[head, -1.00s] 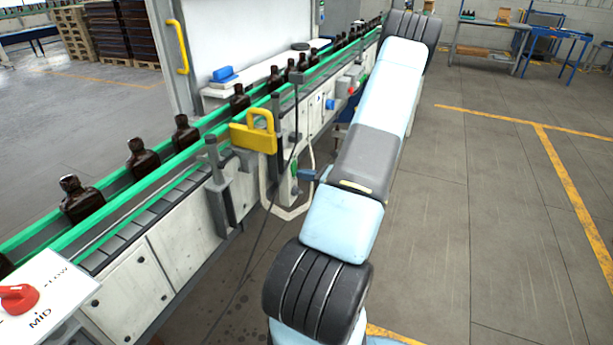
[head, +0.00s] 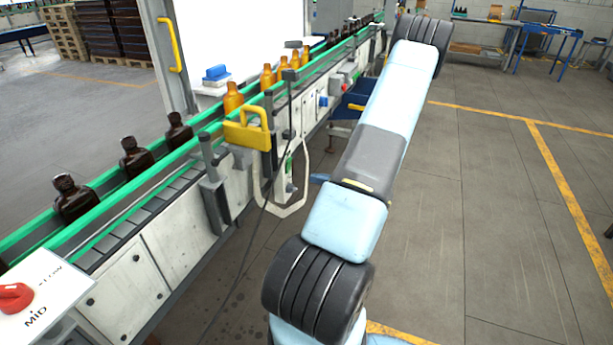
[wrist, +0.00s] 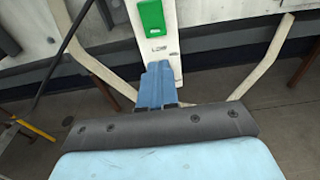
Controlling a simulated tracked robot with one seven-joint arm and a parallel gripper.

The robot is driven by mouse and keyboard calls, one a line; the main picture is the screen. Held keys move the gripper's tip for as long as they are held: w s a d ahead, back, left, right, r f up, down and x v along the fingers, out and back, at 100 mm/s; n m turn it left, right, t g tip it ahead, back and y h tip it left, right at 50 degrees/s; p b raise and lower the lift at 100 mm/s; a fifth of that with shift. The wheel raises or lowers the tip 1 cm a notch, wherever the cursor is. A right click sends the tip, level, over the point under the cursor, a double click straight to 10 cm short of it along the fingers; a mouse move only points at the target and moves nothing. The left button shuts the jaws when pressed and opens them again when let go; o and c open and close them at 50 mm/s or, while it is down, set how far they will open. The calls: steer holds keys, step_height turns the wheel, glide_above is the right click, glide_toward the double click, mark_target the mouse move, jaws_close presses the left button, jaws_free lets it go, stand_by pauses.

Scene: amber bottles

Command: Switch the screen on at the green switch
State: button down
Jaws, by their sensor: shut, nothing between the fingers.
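The screen (head: 258,35) is a bright white panel behind the conveyor and looks lit. Several bottles (head: 266,77) in front of it glow amber. The green switch (wrist: 152,17) is on a pale upright box (wrist: 160,55); in the head view a sliver of green (head: 289,164) shows. My gripper (wrist: 159,66) is shut and empty, its blue fingertips just below the switch in the wrist view, apart from it in the picture. In the head view my gripper (head: 319,178) is right of the box, partly hidden by my arm.
Dark bottles (head: 136,158) stand on the conveyor with green rails (head: 112,187). A yellow bracket (head: 247,132) sits at the rail. A pale bent tube (wrist: 262,62) flanks the switch box. A red knob (head: 15,297) is at lower left.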

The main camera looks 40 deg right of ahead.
steer(key=v, duration=0.6)
steer(key=shift+s+f, duration=0.3)
steer(key=shift+f, duration=0.4)
steer(key=shift+s, duration=0.1)
